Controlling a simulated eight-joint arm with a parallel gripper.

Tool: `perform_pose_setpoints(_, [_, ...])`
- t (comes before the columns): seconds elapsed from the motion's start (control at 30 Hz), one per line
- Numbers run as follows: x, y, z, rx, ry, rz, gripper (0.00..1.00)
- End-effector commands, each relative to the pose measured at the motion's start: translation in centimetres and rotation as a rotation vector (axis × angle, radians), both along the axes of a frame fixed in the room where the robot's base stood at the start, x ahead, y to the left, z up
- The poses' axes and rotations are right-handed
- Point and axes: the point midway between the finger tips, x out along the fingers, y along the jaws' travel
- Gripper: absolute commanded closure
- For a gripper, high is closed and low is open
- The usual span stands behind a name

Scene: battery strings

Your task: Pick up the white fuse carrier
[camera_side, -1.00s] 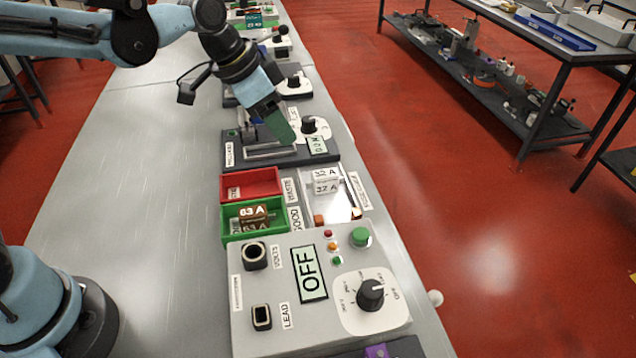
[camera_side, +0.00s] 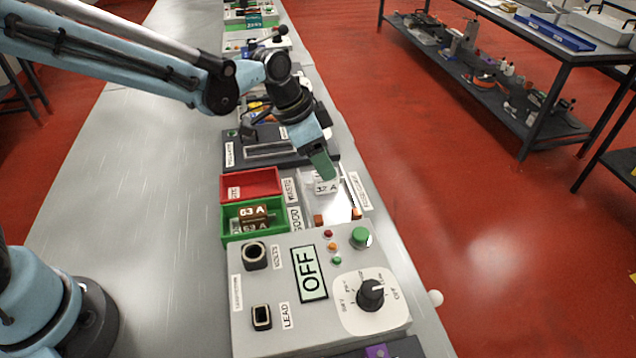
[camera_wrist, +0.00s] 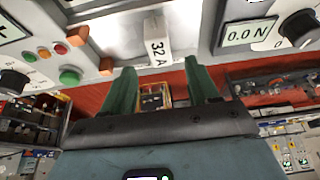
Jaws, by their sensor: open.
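A white fuse carrier (camera_side: 326,187) marked 32 A stands in the pale tray (camera_side: 341,207) right of the red and green bins. My gripper (camera_side: 321,168) is just above and behind it in the side view, fingers pointing down. In the wrist view the same white 32 A carrier (camera_wrist: 157,46) lies ahead of the gap between the two green fingers of my gripper (camera_wrist: 160,68). The fingers are apart with nothing between them. In the side view my gripper hides the back of the tray, where a second 32 A carrier showed earlier.
Brown 63 A carriers (camera_side: 254,219) sit in the green bin (camera_side: 226,224); the red bin (camera_side: 248,186) looks empty. A tester panel (camera_side: 278,325) reading OFF stands in front. A dark-based device (camera_side: 238,156) stands behind. Orange blocks (camera_side: 318,219) lie at the tray's near end.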

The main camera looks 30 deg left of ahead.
Motion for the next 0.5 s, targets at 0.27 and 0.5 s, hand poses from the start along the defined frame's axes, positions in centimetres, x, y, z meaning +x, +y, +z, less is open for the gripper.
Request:
perform_pose_setpoints(0.27, [0.2,0.0,-3.4,0.000,0.000,0.001,0.40])
perform_pose_setpoints(0.5, [0.8,-0.6,-5.1,0.000,0.000,0.001,0.40])
